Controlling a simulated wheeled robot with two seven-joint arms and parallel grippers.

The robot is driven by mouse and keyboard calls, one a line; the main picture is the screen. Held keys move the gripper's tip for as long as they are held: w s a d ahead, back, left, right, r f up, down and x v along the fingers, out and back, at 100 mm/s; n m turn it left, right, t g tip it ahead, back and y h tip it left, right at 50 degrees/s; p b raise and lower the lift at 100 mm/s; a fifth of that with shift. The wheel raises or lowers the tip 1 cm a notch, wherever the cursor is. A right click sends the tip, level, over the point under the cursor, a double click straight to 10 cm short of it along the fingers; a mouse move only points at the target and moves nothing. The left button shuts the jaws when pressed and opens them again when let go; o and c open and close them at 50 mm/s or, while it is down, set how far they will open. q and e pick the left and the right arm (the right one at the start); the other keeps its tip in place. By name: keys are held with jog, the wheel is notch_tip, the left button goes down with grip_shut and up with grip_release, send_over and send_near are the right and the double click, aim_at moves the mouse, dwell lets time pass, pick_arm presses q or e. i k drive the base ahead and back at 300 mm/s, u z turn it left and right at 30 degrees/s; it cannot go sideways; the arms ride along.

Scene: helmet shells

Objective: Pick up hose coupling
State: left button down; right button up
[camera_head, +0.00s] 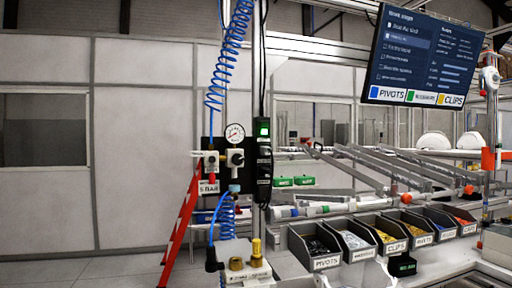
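A blue coiled hose (228,218) hangs below the pressure panel, and a thinner blue length ends in a black hose coupling (212,260). The coupling sits at the left side of a pale block (247,275) with brass fittings (256,250) on top. I cannot tell whether the coupling rests on the block or hangs beside it. Neither of my grippers can be made out in the head view.
A panel with a gauge (234,133) and valves stands above the block. A red ladder (181,228) is to the left. Several labelled bins (315,245) line the bench at right, below sloping metal rails (385,165). A screen (422,58) hangs at upper right.

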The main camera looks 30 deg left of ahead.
aim_at(210, 249)
jog(key=u, duration=1.35)
